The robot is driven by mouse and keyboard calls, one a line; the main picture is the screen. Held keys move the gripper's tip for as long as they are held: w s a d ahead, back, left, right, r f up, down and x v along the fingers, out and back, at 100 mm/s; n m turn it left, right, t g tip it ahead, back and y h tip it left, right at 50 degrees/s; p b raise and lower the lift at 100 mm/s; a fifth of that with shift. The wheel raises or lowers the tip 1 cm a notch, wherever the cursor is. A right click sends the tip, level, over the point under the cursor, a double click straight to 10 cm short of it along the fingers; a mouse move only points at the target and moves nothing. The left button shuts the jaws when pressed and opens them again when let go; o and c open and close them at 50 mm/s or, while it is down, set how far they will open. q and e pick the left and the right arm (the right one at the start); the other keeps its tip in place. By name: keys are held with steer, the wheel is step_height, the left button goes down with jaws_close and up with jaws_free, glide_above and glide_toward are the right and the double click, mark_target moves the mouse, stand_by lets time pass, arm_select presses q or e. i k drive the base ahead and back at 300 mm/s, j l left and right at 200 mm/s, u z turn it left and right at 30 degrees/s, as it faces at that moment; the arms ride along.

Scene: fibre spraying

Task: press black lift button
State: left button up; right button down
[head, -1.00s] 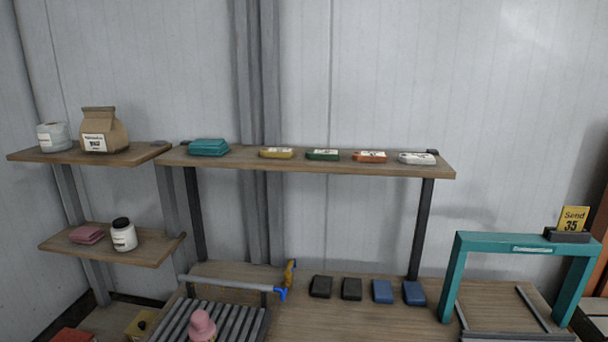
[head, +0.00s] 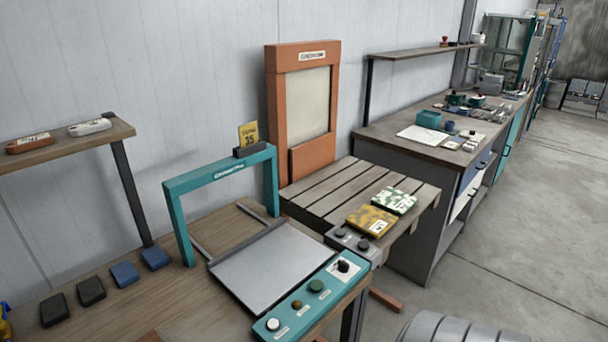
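A teal control panel (head: 308,295) runs along the front right of the wooden bench. It carries a white button (head: 273,324), a brown one (head: 297,305), a green one (head: 316,286) and a black knob or button (head: 343,266) on a white plate. Beyond it, a small grey box (head: 352,243) at the slatted table's edge carries two dark round buttons. The labels are too small to read, so I cannot tell which black control is the lift button. Neither of my grippers is in view.
A teal frame (head: 222,180) stands over a grey plate (head: 272,266). Behind is an orange frame (head: 303,110). A slatted table (head: 330,190) bears a yellow and a green patterned pack. A grey rounded object (head: 465,328) lies at bottom right. Open floor (head: 540,220) is at right.

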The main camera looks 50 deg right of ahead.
mark_target(362, 244)
steer(key=z, duration=1.8)
